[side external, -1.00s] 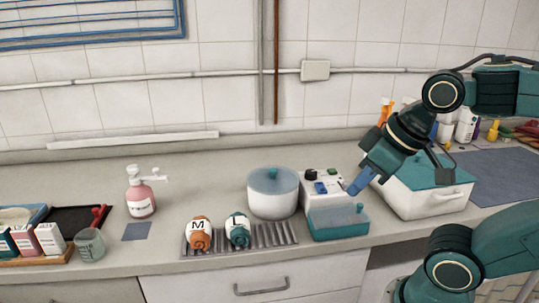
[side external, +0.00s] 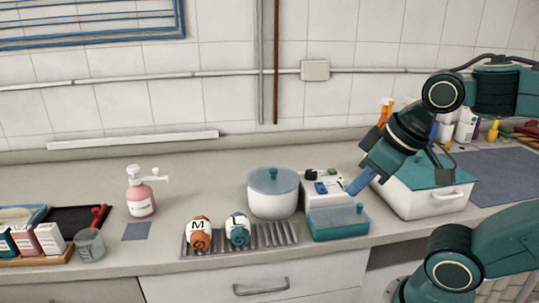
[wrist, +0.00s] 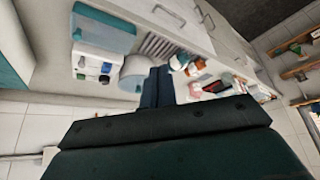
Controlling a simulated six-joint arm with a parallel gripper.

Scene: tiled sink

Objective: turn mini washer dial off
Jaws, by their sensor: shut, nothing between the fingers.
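What looks like the mini washer (side external: 323,204) is a white unit on the counter with a teal front part and a control panel on top. The panel carries a black knob (side external: 311,174) at the back and a blue knob (side external: 321,188) nearer the front. It also shows sideways in the wrist view (wrist: 89,58), with small dark, blue and green knobs. Which knob is the dial, and its setting, I cannot tell. My gripper (side external: 356,188) is shut and empty, its blue fingers just right of the panel. The fingers also show in the wrist view (wrist: 158,86).
A round white pot (side external: 272,205) with a teal lid stands left of the washer. A white box (side external: 430,203) with a teal lid stands close to the right, under my wrist. Two rolls marked M (side external: 199,233) and L (side external: 238,230) lie on a ribbed rack in front.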

